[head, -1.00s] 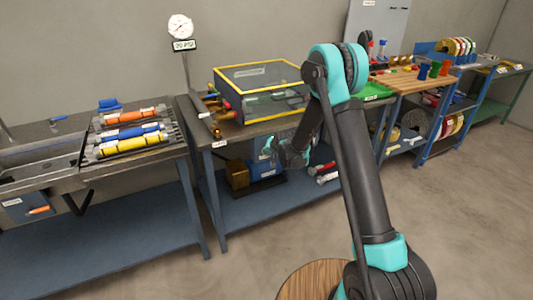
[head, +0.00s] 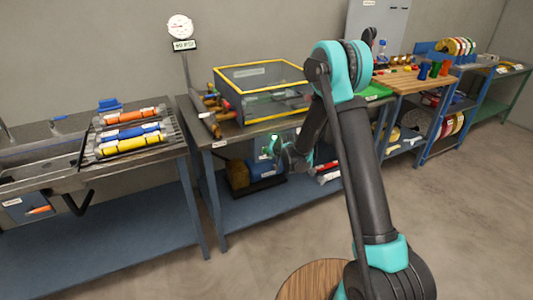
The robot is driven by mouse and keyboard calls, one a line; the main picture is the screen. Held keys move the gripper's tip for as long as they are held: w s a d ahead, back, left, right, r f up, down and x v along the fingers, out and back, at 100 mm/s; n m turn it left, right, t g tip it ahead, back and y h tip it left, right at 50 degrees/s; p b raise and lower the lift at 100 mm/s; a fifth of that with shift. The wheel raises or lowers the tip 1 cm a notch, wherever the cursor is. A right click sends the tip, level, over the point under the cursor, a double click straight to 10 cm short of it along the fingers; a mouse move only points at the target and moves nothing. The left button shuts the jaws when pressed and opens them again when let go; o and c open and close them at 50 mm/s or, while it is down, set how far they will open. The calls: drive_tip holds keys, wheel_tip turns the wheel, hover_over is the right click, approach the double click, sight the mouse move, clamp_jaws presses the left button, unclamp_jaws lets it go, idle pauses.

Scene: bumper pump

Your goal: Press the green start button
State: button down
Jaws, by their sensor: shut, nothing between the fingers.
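My gripper (head: 276,147) is at the front of the middle bench, low by its front edge, and looks shut with nothing in it. A small bright green spot (head: 274,139) shows right at the fingertips. It may be the green start button or a lamp beside it; the gripper hides most of that area, so I cannot tell whether the fingers touch it. The blue pump body (head: 266,169) sits on the lower shelf behind the gripper. A round white gauge (head: 180,27) stands on a post behind the bench, with a small readout sign (head: 185,45) under it.
A yellow-edged clear box (head: 262,75) stands on the middle bench. A rack of orange, blue and yellow cylinders (head: 130,137) is on the left bench. A wooden-topped bench (head: 405,82) stands right. My arm crosses the middle of the view. The floor at front left is clear.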

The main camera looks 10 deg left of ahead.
drive_tip(key=shift+s+d, duration=0.65)
drive_tip(key=shift+s, duration=0.3)
drive_tip(key=shift+s+d, duration=0.65)
drive_tip(key=shift+s, duration=0.3)
drive_tip(key=shift+r, duration=0.1)
drive_tip(key=s+d+r+n+g+h, duration=0.1)
drive_tip(key=s+d+r, duration=0.4)
drive_tip(key=s+d, duration=0.35)
drive_tip(key=s+d+r+h, duration=0.1)
drive_tip(key=s+d+r, duration=0.55)
drive_tip(key=d, duration=0.25)
drive_tip(key=s+d+f+g+h, duration=0.1)
drive_tip(key=s+d, duration=0.4)
drive_tip(key=s, duration=0.5)
drive_tip(key=s+d+f+g+h, duration=0.1)
drive_tip(key=s+d, duration=0.4)
drive_tip(key=s, duration=0.6)
drive_tip(key=shift+s+d+n+g, duration=0.15)
drive_tip(key=shift+d+n+g, duration=0.15)
drive_tip(key=shift+n, duration=0.1)
